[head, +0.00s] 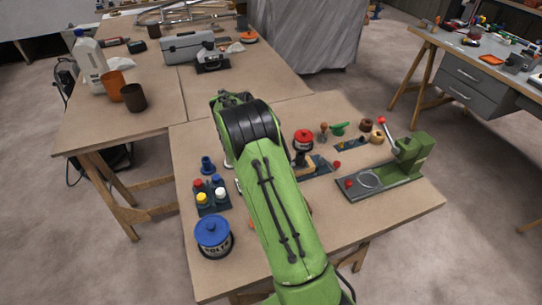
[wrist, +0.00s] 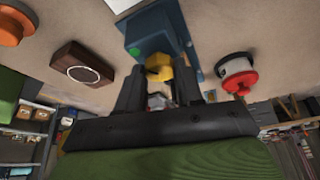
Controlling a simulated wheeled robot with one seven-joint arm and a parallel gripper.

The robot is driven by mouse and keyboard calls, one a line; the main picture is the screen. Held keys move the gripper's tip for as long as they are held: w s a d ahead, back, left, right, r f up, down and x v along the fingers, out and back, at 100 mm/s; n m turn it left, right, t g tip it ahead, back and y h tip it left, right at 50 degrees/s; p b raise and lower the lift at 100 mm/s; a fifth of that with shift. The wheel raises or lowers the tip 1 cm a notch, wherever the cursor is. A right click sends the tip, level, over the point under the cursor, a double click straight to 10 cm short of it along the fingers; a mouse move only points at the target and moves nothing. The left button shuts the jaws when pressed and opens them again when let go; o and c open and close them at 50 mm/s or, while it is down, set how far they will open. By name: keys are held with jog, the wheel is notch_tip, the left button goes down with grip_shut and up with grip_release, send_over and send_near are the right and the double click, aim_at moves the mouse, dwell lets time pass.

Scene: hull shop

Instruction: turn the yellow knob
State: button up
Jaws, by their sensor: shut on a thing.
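The yellow knob (wrist: 158,67) sits on the face of a blue box (wrist: 154,32) in the wrist view. My gripper (wrist: 157,78) has its two dark fingers on either side of the knob and is shut on it. The fingers cover part of the knob's sides. A green button (wrist: 134,51) is on the same box, beside the knob. In the head view my green arm hides the gripper, the knob and most of the box.
Close by in the wrist view are a red-lidded can (wrist: 238,76) and a brown block (wrist: 84,66). In the head view, a blue-lidded can (head: 213,236), a rack of coloured caps (head: 212,208) and a green lever press (head: 410,158) stand on the bench (head: 340,220). The bench's front right is bare.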

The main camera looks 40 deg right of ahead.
dwell(0.3)
jog(key=o, duration=1)
jog(key=p+v, duration=0.6)
jog(key=v, duration=0.9)
jog(key=shift+w+a+r, duration=0.15)
jog(key=shift+r, duration=0.15)
